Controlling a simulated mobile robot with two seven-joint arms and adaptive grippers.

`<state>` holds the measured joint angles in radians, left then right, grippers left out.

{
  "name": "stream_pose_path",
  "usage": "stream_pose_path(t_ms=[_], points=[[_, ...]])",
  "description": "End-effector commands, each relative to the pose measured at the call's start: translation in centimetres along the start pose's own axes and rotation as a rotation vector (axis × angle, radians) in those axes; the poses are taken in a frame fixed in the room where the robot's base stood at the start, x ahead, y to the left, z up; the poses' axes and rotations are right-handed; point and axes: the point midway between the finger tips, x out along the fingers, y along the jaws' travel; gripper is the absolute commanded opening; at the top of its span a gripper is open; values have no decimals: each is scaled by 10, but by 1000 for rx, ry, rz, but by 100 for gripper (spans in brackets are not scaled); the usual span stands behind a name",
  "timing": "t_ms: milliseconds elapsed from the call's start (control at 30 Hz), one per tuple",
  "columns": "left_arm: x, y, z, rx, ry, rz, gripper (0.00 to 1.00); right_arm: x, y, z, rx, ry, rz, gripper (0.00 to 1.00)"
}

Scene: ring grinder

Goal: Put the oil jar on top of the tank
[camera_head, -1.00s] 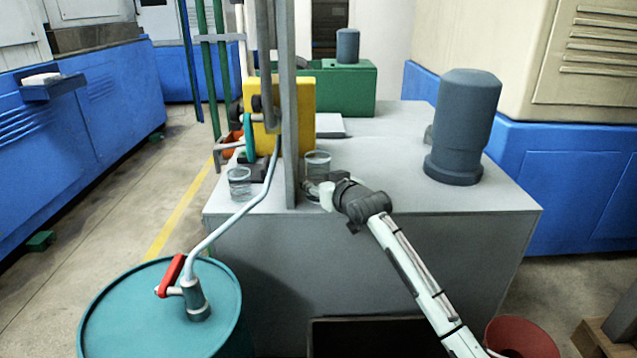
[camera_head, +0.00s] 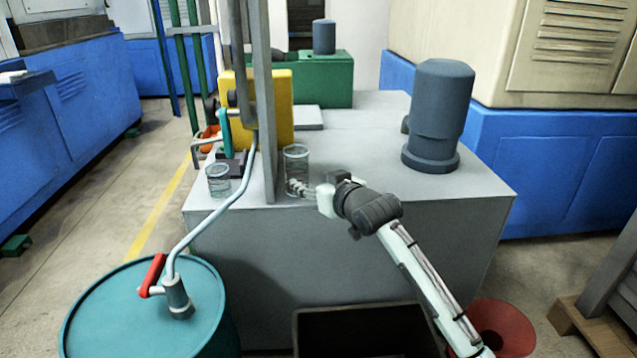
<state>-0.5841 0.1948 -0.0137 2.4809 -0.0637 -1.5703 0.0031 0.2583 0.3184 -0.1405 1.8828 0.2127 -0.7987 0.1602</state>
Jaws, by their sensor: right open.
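A clear glass jar (camera_head: 296,162) stands upright on the grey tank (camera_head: 400,160), just right of the grey vertical post. A second, smaller clear jar (camera_head: 219,182) stands at the tank's left front corner. Which of them is the oil jar I cannot tell. My right gripper (camera_head: 298,188) is at the front of the taller jar's lower part, with its fingers pointing left. It is open, and I cannot tell whether it touches the glass. My left gripper is not in view.
A grey post (camera_head: 261,110) rises close left of the taller jar. A blue-grey motor (camera_head: 438,115) stands on the tank's right side. A teal drum (camera_head: 125,310) with a pump pipe is at front left. The tank top between jar and motor is clear.

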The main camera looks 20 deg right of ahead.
Motion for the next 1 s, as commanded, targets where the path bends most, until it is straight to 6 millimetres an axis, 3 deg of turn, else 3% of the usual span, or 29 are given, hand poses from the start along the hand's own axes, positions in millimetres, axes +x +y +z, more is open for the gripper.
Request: stream_pose_path(t_ms=[200,467,567,667,800,900,1000], points=[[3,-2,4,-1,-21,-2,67,-28,0,0,-1,0,0,55],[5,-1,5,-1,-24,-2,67,-35,-1,8,-2,-16,2,55],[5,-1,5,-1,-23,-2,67,-50,-4,45,-13,-100,16,55],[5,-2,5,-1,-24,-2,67,-86,-7,112,-39,-264,44,55],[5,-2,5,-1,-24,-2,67,-169,-7,209,-82,-547,96,55],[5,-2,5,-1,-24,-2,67,-233,-6,257,-106,-731,129,55],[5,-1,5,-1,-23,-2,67,-285,-4,286,-123,-870,155,55]])
